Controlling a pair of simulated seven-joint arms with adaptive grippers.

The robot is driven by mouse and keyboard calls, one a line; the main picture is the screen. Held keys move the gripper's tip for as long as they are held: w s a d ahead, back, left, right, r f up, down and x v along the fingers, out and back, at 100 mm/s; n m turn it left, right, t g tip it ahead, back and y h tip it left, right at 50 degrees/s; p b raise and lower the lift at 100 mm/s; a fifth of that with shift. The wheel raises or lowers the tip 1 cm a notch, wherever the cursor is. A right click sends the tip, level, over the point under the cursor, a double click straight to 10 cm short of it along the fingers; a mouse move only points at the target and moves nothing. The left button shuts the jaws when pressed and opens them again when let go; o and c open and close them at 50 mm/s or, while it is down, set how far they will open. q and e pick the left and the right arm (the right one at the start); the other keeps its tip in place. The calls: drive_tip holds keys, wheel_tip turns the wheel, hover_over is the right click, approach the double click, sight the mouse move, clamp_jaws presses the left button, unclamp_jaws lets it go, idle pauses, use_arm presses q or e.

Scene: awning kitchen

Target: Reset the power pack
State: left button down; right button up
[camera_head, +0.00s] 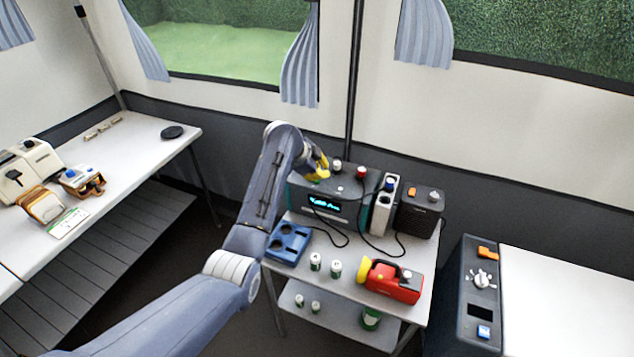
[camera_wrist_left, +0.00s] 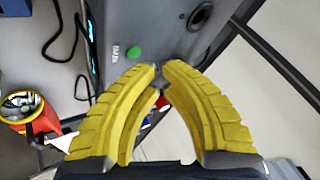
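The power pack (camera_head: 296,190) is a dark grey box with teal edges and a lit cyan display (camera_head: 328,205), standing at the back of the small table. A red knob or button (camera_head: 361,172) and a grey round part (camera_head: 337,165) show at its top. My left gripper (camera_head: 322,168) is over the top of the pack, at its left part. In the left wrist view its yellow fingertips (camera_wrist_left: 161,68) nearly meet, close to the pack's surface (camera_wrist_left: 165,30). A green button (camera_wrist_left: 134,52) with a small label is beside the tips. My right gripper is not in view.
A white unit (camera_head: 384,205) and a black box (camera_head: 420,212) stand right of the pack. Cables run over the table (camera_head: 345,268). Another control box (camera_head: 480,290) stands at right.

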use_arm(q)
drive_tip(key=shift+f, duration=0.8)
idle(0.9)
drive_tip(key=shift+r, duration=0.75)
drive_tip(key=shift+r, duration=0.1)
drive_tip(key=shift+r, duration=2.45)
